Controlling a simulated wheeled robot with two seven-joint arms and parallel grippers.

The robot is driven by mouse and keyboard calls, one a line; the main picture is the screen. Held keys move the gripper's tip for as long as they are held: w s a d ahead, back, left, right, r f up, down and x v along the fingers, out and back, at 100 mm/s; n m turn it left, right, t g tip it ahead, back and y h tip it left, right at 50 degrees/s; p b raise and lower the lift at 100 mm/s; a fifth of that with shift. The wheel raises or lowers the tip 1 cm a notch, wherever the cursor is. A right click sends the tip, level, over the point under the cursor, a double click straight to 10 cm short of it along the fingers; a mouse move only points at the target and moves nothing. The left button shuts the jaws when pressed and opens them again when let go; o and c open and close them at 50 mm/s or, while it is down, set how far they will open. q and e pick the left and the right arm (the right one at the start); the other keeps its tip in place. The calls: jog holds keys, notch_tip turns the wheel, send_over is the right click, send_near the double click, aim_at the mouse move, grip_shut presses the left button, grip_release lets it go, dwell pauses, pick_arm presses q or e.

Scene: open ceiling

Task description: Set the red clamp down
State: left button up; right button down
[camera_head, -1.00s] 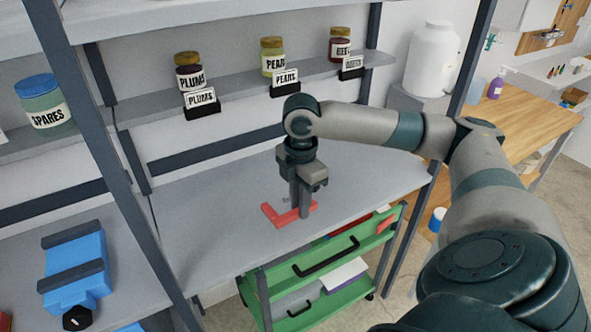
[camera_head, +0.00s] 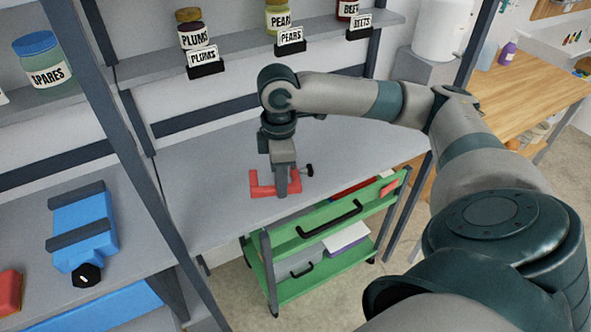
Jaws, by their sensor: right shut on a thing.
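The red clamp (camera_head: 262,191) is a C-shaped frame with a dark screw handle at its right end. It is at the front part of the grey shelf (camera_head: 205,190), low over it or touching it; I cannot tell which. My right gripper (camera_head: 282,191) points down and is shut on the clamp, its fingers covering part of the frame. My left gripper is not in view.
A green cart (camera_head: 325,217) stands just below the shelf's front edge. An upright post (camera_head: 150,200) bounds the shelf on the left. Jars (camera_head: 197,35) with labels stand on the shelf above. The grey surface left of the clamp is clear.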

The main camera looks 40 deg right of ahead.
jog(key=s+a+m+b, duration=0.1)
jog(key=a+m, duration=1)
jog(key=a, duration=0.3)
jog(key=shift+s+r, duration=0.2)
